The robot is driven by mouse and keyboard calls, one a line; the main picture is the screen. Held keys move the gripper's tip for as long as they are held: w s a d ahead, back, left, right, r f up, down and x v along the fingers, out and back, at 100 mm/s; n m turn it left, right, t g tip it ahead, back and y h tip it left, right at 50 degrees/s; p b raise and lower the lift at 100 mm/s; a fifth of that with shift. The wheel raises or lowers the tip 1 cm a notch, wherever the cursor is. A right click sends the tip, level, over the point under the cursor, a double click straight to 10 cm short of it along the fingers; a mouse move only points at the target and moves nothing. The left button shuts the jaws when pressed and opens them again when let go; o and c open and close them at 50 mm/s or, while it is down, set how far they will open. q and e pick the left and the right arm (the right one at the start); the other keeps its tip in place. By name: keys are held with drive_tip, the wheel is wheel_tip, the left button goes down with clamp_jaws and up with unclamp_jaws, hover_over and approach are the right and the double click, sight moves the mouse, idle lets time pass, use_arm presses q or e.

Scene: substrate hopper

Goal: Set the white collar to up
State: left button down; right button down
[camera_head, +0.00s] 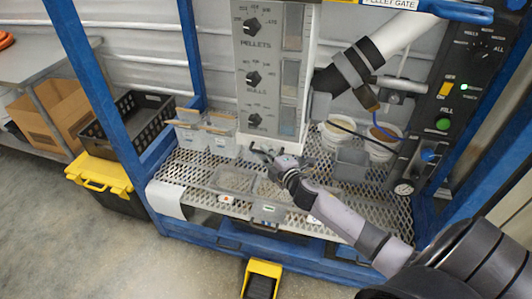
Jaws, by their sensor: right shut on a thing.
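My right arm comes in from the lower right, and my right gripper (264,153) is at the foot of the grey dial panel (268,68). It is shut on a small part there, which the fingers mostly hide. I cannot make out a white collar clearly or tell its position. My left gripper is not in view.
A mesh shelf (180,170) in a blue frame lies below, with clear bins (222,143) left of the gripper and white buckets (383,149) to its right. A white pipe (402,32) slants above. A control panel (450,95) stands at right.

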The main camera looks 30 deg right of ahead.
idle(0.3)
wheel_tip(320, 180, up, 4)
drive_tip(key=p, duration=0.3)
drive_tip(key=shift+w+r+p, duration=0.1)
drive_tip(key=shift+r+p, duration=0.05)
drive_tip(key=shift+p, duration=0.25)
drive_tip(key=c, duration=1.8)
unclamp_jaws()
drive_tip(key=shift+o, duration=0.6)
